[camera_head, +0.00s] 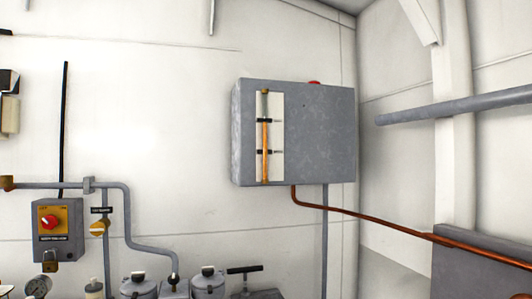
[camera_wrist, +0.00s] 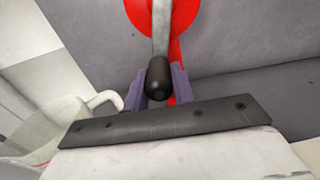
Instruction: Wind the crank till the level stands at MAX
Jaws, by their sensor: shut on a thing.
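The level gauge (camera_head: 265,150) is a narrow upright tube on a white panel, on the front of a grey wall box. An orange column fills it from the bottom up to about the upper of two black marks; their lettering is too small to read surely. In the wrist view the crank has a red disc (camera_wrist: 150,14), a grey metal arm (camera_wrist: 161,42) and a black handle (camera_wrist: 159,80). My gripper (camera_wrist: 158,84) has its purple fingers on either side of the black handle, shut on it. The head view does not show my gripper.
A copper pipe (camera_head: 370,217) runs from under the grey box (camera_head: 320,135) to the right. A control box with a red knob (camera_head: 49,222) hangs at the left. Several lidded pots stand below. A white jug-like vessel (camera_wrist: 50,130) shows at the wrist view's left.

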